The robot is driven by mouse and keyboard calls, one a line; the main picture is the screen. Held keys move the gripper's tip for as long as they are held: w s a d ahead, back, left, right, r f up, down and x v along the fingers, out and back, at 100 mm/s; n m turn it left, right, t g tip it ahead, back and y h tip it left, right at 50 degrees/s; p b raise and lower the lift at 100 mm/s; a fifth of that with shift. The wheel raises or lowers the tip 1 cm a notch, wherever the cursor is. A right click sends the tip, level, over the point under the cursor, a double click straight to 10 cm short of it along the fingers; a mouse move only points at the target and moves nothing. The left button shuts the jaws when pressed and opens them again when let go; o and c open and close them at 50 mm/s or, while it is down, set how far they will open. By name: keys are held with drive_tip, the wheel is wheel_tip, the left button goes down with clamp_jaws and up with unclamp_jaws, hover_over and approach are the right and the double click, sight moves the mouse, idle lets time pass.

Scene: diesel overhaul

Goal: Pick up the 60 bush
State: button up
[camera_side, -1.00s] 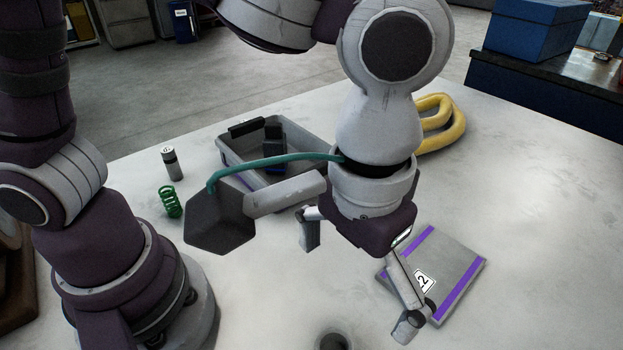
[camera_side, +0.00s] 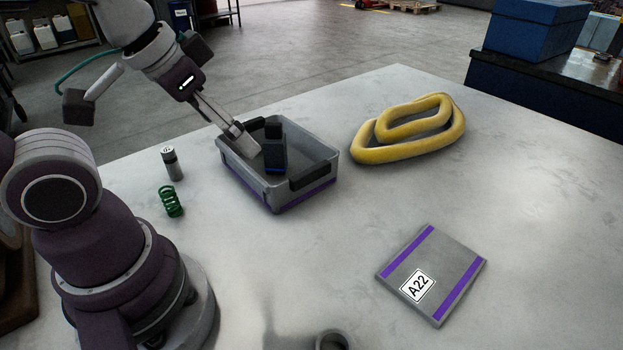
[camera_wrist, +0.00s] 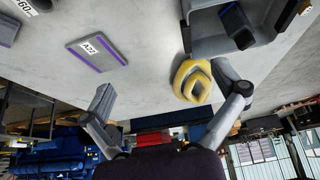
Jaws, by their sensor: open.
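A dark part with a white label reading 60 (camera_wrist: 28,7) is cut off by the top left edge of the wrist view; its full shape is hidden. In the side view a grey round hollow part (camera_side: 333,341) stands at the bottom edge, partly cut off. I cannot tell for sure that these are the same bush. My gripper (camera_side: 245,138) is high at the back left, its fingers seen over the tray's left side. It also shows in the wrist view (camera_wrist: 175,95), fingers wide apart with nothing between them.
A grey tray (camera_side: 234,181) holds dark blocks (camera_side: 273,152). A yellow sling (camera_side: 385,152) lies right of it. A plate marked A22 (camera_side: 448,262) lies at front right. A green spring (camera_side: 171,201) and small cylinder (camera_side: 172,164) stand left. The table's middle is clear.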

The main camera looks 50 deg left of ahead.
drive_tip(key=shift+c, duration=1.4)
drive_tip(key=m+g, duration=0.6)
drive_tip(key=m, duration=1.7)
hover_over(334, 348)
drive_tip(key=d, duration=0.1)
wheel_tip(334, 348, down, 12)
drive_tip(key=f, duration=0.8)
drive_tip(key=shift+s+a+f, duration=0.2)
drive_tip(key=shift+s+f, duration=0.15)
drive_tip(key=shift+f, duration=0.05)
